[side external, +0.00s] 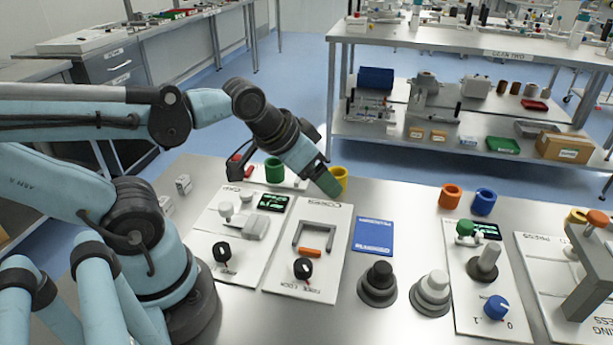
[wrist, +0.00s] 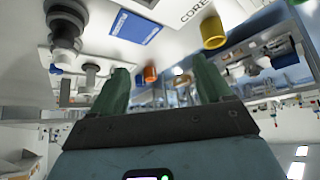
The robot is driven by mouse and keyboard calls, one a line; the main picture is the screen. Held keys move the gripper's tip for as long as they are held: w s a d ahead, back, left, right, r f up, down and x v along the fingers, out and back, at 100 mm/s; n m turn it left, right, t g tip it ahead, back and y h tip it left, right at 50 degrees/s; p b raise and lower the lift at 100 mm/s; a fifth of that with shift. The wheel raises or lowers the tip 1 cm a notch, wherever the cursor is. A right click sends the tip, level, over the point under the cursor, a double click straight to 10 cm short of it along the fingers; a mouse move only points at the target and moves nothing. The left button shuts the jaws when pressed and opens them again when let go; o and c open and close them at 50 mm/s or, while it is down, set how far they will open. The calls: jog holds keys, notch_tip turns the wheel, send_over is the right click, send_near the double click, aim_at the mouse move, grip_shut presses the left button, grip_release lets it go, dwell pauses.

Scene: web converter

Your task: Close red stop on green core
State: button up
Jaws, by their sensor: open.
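The green core (side external: 274,170) is a short upright ring at the back of the bench in the side view, left of my gripper. The red stop (side external: 247,171) is a small red piece just left of the green core, beside a black part. Whether it touches the core is too small to tell. My gripper (side external: 329,188) has green fingers and hangs above the bench, close to the yellow core (side external: 340,177). In the wrist view its fingers (wrist: 160,64) are spread apart with nothing between them. The green core and red stop do not show clearly in the wrist view.
Orange (side external: 450,196) and blue (side external: 484,201) cores stand at the back right. A white panel with a grey U-shaped frame (side external: 313,237) lies below my gripper, with a blue card (side external: 373,236) to its right. Black (side external: 377,282) and grey (side external: 433,292) stepped knobs stand in front.

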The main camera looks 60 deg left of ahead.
jog(key=shift+c, duration=0.4)
jog(key=shift+a, duration=0.1)
jog(key=shift+c, duration=1.1)
jog(key=a+g, duration=0.1)
jog(key=a, duration=0.2)
jog(key=w+a+r+n+y, duration=0.1)
jog(key=a, duration=0.2)
jog(key=a+r+n+g, duration=0.1)
jog(key=a, duration=0.2)
jog(key=shift+w+a+g, duration=0.1)
jog(key=shift+w+g, duration=0.15)
jog(key=shift+g, duration=0.05)
jog(key=shift+c, duration=0.4)
jog(key=n+g+h, duration=0.1)
jog(key=n+g, duration=0.3)
jog(key=g, duration=0.1)
send_over(237, 156)
jog(key=shift+f, duration=5.95)
